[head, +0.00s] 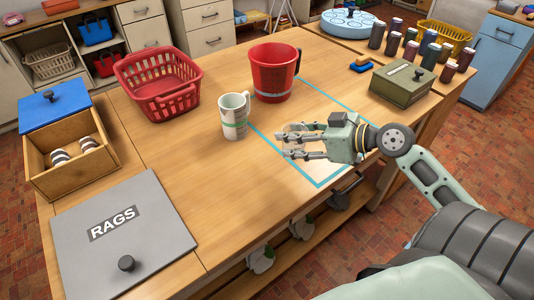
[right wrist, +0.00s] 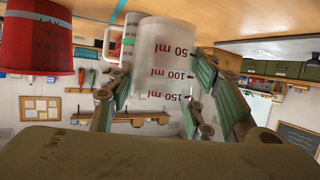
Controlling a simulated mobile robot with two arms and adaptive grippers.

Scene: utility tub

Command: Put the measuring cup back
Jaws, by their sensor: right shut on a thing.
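The measuring cup is clear, with red 50, 100 and 150 ml marks; it fills the middle of the right wrist view (right wrist: 165,65). In the head view the cup (head: 296,129) shows only faintly between the fingers, over the teal-outlined area of the table. I cannot tell whether its base touches the wood. The teal outline (head: 319,185) lies on the wooden table (head: 180,170). My left gripper is not in view.
A white mug (head: 234,120) with a green band and a red bucket (head: 272,75) stand left of and behind my right gripper. A red basket (head: 158,85), an open wooden box (head: 72,155), a grey RAGS lid (head: 125,240), a green tin (head: 402,82) and several jars surround clear table.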

